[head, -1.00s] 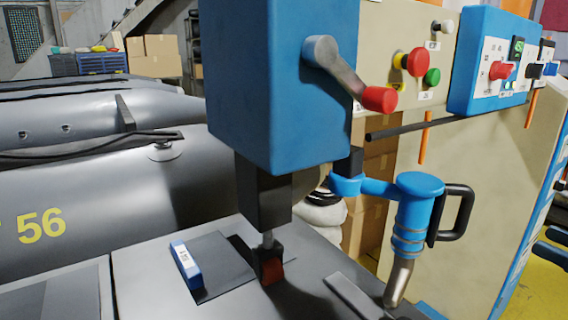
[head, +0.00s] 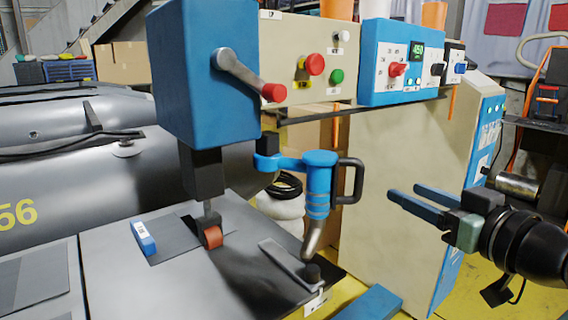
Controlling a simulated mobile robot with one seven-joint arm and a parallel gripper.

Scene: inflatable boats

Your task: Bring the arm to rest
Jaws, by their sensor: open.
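My gripper (head: 410,204) is at the right of the head view, in front of the beige machine cabinet (head: 395,170). Its two blue fingers point left and stand apart, with nothing between them. Part of my black wrist shows at the right edge. The gripper is apart from the blue hot-air tool (head: 318,185), which hangs to its left with its metal nozzle angled down toward the table.
A blue press head (head: 205,75) with a red-knobbed lever (head: 245,75) stands over an orange roller (head: 212,236). A small blue-and-white block (head: 144,238) lies on the grey table (head: 110,285). Grey inflatable boats (head: 70,185) fill the left. Yellow floor shows lower right.

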